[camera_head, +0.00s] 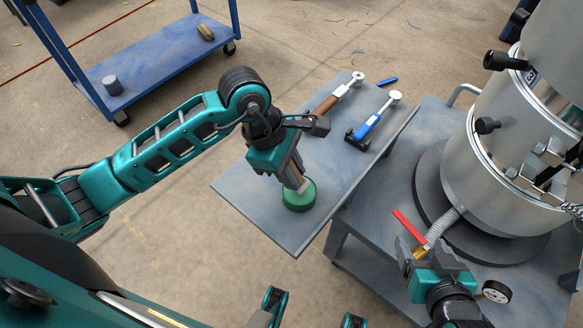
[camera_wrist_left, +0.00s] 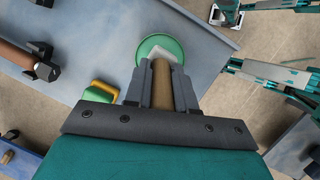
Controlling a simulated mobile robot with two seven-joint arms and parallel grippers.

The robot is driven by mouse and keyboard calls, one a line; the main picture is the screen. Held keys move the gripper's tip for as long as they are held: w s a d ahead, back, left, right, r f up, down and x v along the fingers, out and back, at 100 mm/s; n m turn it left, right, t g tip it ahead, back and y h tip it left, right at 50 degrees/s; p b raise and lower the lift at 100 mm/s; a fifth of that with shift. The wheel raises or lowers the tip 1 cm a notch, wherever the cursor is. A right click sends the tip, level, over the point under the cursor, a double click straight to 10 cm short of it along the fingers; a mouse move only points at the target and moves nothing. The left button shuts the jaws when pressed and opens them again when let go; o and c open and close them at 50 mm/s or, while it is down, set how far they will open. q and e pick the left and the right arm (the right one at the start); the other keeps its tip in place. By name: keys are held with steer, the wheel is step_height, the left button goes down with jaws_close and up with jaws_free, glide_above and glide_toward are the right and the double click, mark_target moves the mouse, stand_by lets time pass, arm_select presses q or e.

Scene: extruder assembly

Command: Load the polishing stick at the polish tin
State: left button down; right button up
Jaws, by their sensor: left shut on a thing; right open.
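The polish tin (camera_head: 299,199) is a round green tin on the grey-blue table, near its front edge. It also shows at the top middle of the left wrist view (camera_wrist_left: 150,43). My left gripper (camera_head: 293,175) is shut on the polishing stick, whose brown handle (camera_wrist_left: 162,86) lies between the fingers. The stick's pale tip (camera_wrist_left: 178,55) points down at the tin and overlaps it in view; I cannot tell whether it touches the polish. My right gripper (camera_head: 434,262) is open at the lower right, close to a red valve lever (camera_head: 409,227).
A brown-handled tool (camera_head: 328,102) and a blue-handled tool (camera_head: 370,124) lie behind the tin, with a blue marker (camera_head: 387,82). A yellow-green item (camera_wrist_left: 98,95) is beside the left gripper. The metal extruder barrel (camera_head: 497,185) stands at right. The table left of the tin is bare.

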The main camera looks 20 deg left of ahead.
mark_target(292, 162)
stand_by(0.3)
arm_select(q)
steer(key=shift+f+b, duration=0.6)
stand_by(1.4)
steer(key=shift+r, duration=0.1)
steer(key=shift+r+p, duration=2.5)
steer(key=shift+r, duration=1)
